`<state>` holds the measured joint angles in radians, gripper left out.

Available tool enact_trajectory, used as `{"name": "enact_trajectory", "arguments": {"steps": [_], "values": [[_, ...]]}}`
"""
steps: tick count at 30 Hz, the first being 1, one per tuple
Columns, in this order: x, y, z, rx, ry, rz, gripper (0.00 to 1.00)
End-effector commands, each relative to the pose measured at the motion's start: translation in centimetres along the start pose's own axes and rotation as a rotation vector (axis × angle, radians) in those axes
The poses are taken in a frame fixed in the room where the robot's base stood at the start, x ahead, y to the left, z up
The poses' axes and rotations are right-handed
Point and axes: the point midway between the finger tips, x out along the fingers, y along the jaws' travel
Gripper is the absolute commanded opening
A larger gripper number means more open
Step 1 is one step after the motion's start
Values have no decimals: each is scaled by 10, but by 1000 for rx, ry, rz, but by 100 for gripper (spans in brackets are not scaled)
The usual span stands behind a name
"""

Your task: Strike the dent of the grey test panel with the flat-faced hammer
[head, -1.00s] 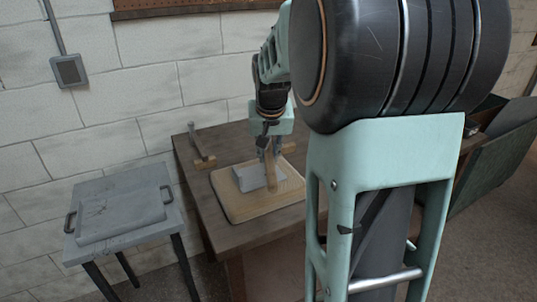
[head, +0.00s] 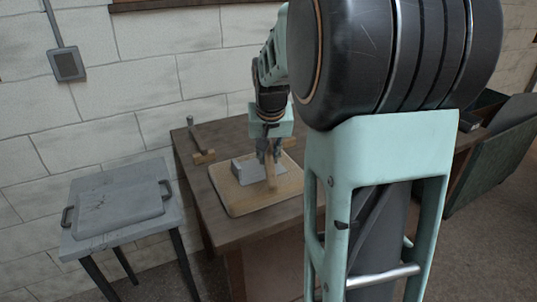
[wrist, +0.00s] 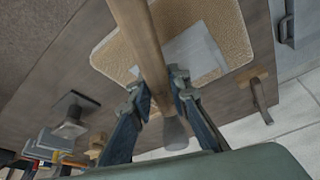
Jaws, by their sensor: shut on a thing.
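My gripper (head: 268,155) is shut on a wooden-handled tool (head: 271,178), seemingly the hammer, above the bench. In the wrist view the handle (wrist: 146,45) runs up between the fingers, with a dark rounded end (wrist: 175,133) by the fingertips. I cannot tell whether its face is flat. A small grey block (head: 244,169) lies on a tan board (head: 232,205), beside and behind the handle. A larger grey slab (head: 118,212) with dark marks on top lies on a black-legged stand at the left. I cannot tell which grey piece is the test panel; no dent shows clearly.
Another tool (head: 192,135) rests on a wooden block at the bench's back left; it also shows in the wrist view (wrist: 260,95). The grey stand (head: 72,248) has side handles. A gap separates it from the dark bench (head: 225,235). A block wall stands behind.

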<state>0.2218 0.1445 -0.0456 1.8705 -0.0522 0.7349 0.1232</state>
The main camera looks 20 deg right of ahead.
Motion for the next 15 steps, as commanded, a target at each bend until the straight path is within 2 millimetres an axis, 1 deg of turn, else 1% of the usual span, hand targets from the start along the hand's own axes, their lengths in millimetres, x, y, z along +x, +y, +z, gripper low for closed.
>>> {"name": "enact_trajectory", "arguments": {"steps": [12,15], "values": [[-1,0,-1,0,4,-1,0],[3,0,1,0,3,0,0]]}}
